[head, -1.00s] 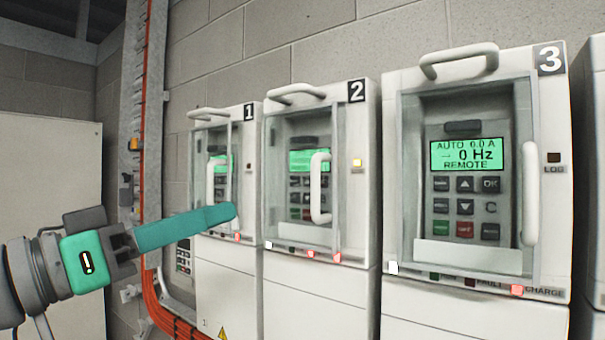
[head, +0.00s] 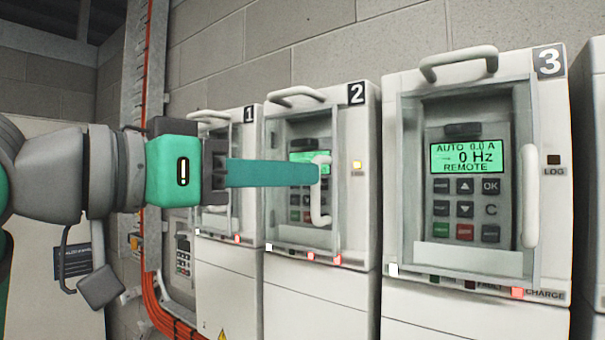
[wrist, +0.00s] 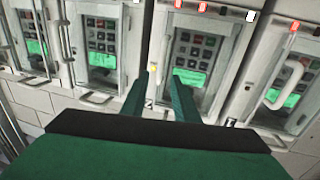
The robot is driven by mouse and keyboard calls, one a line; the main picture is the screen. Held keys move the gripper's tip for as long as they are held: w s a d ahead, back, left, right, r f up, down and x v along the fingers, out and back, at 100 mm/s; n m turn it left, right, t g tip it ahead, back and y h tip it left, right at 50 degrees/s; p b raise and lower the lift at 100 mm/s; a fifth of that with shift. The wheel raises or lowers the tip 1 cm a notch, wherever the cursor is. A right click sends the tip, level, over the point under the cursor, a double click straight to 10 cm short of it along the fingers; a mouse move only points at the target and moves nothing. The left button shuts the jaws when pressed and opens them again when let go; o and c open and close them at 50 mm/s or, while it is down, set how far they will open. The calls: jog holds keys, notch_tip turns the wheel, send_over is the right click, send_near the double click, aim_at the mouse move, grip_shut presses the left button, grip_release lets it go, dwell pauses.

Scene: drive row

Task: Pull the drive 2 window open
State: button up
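The drive 2 window (head: 284,215) is a clear framed pane on the middle cabinet and looks shut. Its white upright handle (head: 321,205) is on the pane's right side. My gripper (head: 313,173) reaches in from the left, with its teal fingertips at the upper part of this handle. The fingers overlap in the head view. In the wrist view my gripper (wrist: 157,84) is open, with a clear gap between the fingertips in front of drive 2.
Drive 3, with its window handle (head: 530,196), stands to the right. Drive 1 (head: 228,270) stands to the left, partly behind my arm. A fixed top handle (head: 296,95) sits above the drive 2 window. Orange cables (head: 160,310) run down the wall at left.

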jog(key=shift+x, duration=1.75)
grip_shut()
jog(key=shift+w, duration=0.1)
jog(key=shift+a, duration=0.3)
